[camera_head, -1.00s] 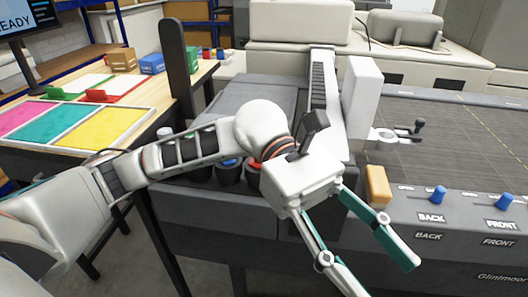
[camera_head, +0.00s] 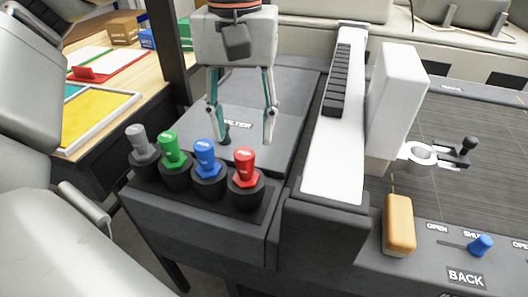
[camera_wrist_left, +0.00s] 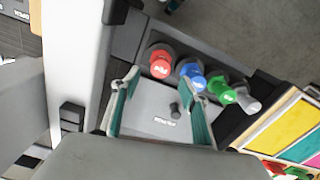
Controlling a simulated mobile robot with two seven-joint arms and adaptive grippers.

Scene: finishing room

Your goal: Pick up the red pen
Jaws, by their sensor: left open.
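The red pen (camera_head: 245,166) stands upright in a black holder at the right end of a row of pens. It also shows in the left wrist view (camera_wrist_left: 160,64). Beside it stand a blue pen (camera_head: 205,158), a green pen (camera_head: 171,150) and a grey pen (camera_head: 139,141). My left gripper (camera_head: 247,140) points down, open and empty, over the grey panel behind the row. Its right finger is near the red pen in the head view, seemingly behind it and apart. In the left wrist view its fingers (camera_wrist_left: 160,95) are spread below the pens. My right gripper is not in view.
A white rail (camera_head: 343,120) with a tall white block (camera_head: 397,105) stands right of the pens. An orange-yellow block (camera_head: 398,225) and a blue knob (camera_head: 481,245) sit on the front panel. A table with a yellow tray (camera_head: 95,120) is at left.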

